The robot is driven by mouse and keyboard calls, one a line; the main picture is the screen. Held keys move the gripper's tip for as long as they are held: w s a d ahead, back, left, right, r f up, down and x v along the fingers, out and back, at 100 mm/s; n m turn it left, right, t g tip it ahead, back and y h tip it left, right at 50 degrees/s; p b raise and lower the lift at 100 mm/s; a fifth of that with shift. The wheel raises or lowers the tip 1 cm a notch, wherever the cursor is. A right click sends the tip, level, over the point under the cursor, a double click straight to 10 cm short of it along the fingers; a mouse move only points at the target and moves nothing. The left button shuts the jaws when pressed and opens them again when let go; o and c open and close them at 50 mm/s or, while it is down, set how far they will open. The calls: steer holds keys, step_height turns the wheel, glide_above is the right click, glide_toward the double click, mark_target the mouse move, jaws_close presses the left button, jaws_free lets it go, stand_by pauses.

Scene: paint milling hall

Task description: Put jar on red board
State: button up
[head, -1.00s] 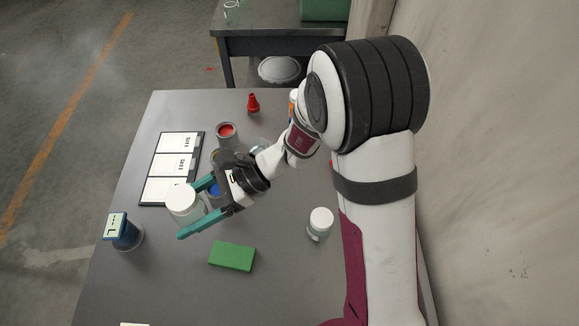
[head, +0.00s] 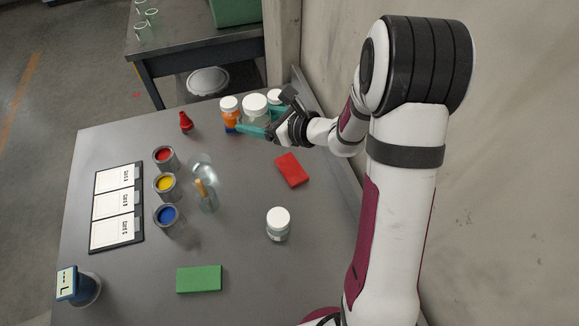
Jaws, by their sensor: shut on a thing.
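My gripper (head: 262,122), with teal fingers, is shut on a clear jar with a white lid (head: 255,104) at the back right of the table in the head view. The jar looks upright, and the fingers partly cover it. I cannot tell its exact height over the table. The red board (head: 292,170) lies flat to the front right of my gripper, with nothing on it. A second white-lidded jar (head: 278,224) stands on the table in front of the red board.
An orange white-capped bottle (head: 230,112) is just left of the held jar; another white lid (head: 274,97) shows behind it. Paint cans (head: 166,188), glassware (head: 207,198) and a red cone-shaped thing (head: 186,122) stand left. A green board (head: 200,279) lies in front. A wall is at right.

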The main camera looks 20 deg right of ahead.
steer(key=m+h, duration=0.2)
glide_above(278, 162)
steer(key=f, duration=0.1)
steer(key=shift+t, duration=0.4)
steer(key=f, duration=1.4)
steer(key=shift+w+a+f, duration=0.1)
steer(key=shift+w+a, duration=0.05)
steer(key=shift+w, duration=0.05)
steer(key=shift+f, duration=0.1)
steer(key=o, duration=1.3)
steer(key=shift+s+r, duration=0.15)
steer(key=shift+r, duration=0.05)
steer(key=v, duration=0.7)
steer(key=shift+d, duration=0.25)
